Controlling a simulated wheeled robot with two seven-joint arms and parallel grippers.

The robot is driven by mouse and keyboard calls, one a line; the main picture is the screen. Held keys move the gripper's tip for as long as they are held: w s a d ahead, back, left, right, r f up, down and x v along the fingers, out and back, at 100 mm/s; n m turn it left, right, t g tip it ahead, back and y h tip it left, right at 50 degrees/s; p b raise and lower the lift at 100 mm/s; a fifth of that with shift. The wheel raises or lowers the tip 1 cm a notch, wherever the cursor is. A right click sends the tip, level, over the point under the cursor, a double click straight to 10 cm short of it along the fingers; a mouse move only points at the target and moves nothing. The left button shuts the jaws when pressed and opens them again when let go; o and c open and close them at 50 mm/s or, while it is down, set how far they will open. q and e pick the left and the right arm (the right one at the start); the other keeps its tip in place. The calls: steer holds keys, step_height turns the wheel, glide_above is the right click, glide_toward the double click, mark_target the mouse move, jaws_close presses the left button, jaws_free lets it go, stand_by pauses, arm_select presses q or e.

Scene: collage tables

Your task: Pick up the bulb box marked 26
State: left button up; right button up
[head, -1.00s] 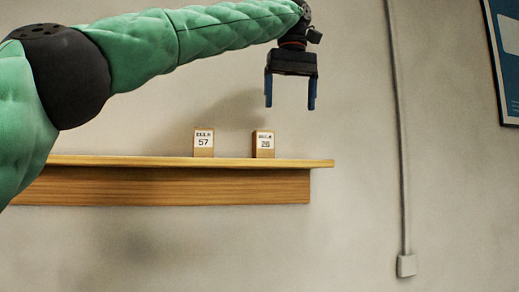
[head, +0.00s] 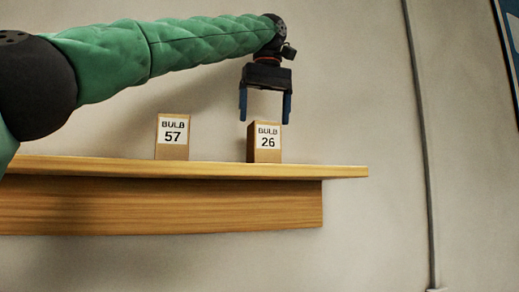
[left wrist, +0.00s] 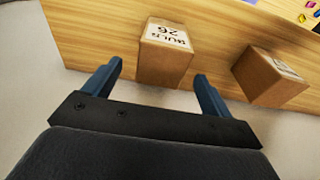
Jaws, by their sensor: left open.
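The bulb box marked 26 (head: 264,143) stands upright on a wooden wall shelf (head: 345,171). A second bulb box, marked 57 (head: 172,137), stands to its left. My left gripper (head: 265,119) is open and empty, pointing down, with its fingertips at about the height of the top of box 26 in the head view. In the left wrist view, box 26 (left wrist: 163,60) shows beyond and between the two open fingers (left wrist: 160,75), and the other box (left wrist: 270,78) lies to the right. I cannot tell if the fingers touch box 26. My right gripper is not in view.
The shelf is bare between the boxes and toward its right end. The wall is close behind. A grey conduit (head: 420,130) runs down the wall at the right, and a blue poster edge (head: 510,40) shows at upper right. Small coloured items (left wrist: 308,10) lie at the wrist view's corner.

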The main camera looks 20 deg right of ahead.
mark_target(263, 143)
arm_select(q)
steer(key=shift+w+f, duration=0.2)
steer(key=shift+f, duration=0.3)
steer(key=shift+w+f, duration=0.15)
steer(key=shift+f, duration=0.35)
steer(key=shift+f+b, duration=0.2)
steer(key=shift+b, duration=0.1)
steer(key=shift+s+a+f, duration=0.15)
steer(key=shift+f, duration=0.2)
steer(key=f+p, duration=0.2)
steer(key=f, duration=0.1)
steer(key=shift+w+f, duration=0.2)
steer(key=shift+f, duration=0.55)
steer(key=c, duration=1.1)
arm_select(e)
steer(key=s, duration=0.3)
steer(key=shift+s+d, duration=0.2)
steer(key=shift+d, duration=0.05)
